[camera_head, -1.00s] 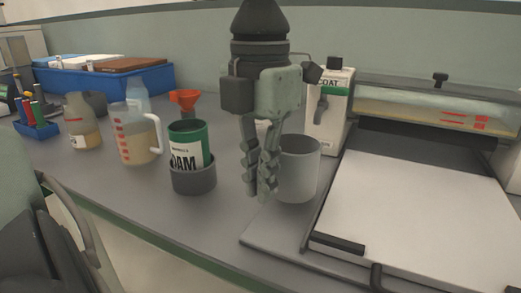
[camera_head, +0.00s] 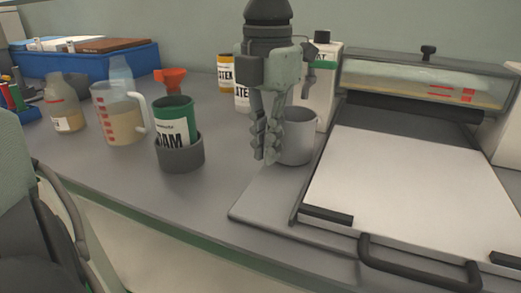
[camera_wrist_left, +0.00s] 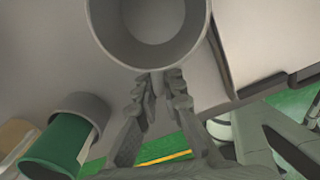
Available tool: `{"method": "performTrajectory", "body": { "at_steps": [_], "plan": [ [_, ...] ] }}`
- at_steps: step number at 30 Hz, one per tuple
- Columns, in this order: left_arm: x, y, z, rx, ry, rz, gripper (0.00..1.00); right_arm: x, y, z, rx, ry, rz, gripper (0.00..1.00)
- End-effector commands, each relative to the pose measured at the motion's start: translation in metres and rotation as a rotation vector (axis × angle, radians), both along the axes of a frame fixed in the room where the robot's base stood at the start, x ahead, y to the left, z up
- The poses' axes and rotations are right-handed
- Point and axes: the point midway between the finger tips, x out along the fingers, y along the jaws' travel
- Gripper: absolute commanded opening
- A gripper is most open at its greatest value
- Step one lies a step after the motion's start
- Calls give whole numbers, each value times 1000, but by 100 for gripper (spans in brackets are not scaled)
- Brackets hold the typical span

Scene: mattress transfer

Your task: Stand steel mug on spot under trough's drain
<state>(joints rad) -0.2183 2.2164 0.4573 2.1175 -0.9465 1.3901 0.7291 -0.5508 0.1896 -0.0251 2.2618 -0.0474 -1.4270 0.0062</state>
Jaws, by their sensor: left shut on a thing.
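The steel mug (camera_head: 299,138) is a plain grey cup, upright, at the left of the flat machine in the head view. My left gripper (camera_head: 268,155) points down at its left side, shut on it. In the left wrist view the mug (camera_wrist_left: 153,55) shows from above, empty, with the fingertips (camera_wrist_left: 160,78) meeting at its near wall. The gripped part is hidden. I cannot tell whether the mug touches the grey slab below. A clear trough (camera_head: 425,88) with yellowish contents lies across the machine's back. I cannot make out its drain or the spot.
A green can in a grey cup (camera_head: 180,155), a measuring jug (camera_head: 118,118) and a bottle (camera_head: 66,112) stand left. The machine's white bed (camera_head: 410,190) is right. The counter between green can and mug is clear.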

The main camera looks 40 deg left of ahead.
Motion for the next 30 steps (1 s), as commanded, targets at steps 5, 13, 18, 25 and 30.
{"method": "performTrajectory", "body": {
  "at_steps": [5,13,18,25,30],
  "plan": [
    [14,5,0,1,0,1,0,2,0,1,0,-4,0,40],
    [32,10,0,2,1,-1,0,3,0,0,3,-5,-1,40],
    [38,12,0,1,0,-1,0,3,1,-3,4,-4,-2,40],
    [40,12,0,0,0,-2,0,3,1,-6,5,1,-3,40],
    [40,12,0,0,0,-2,0,4,1,-5,6,-2,-3,40]
  ]
}}
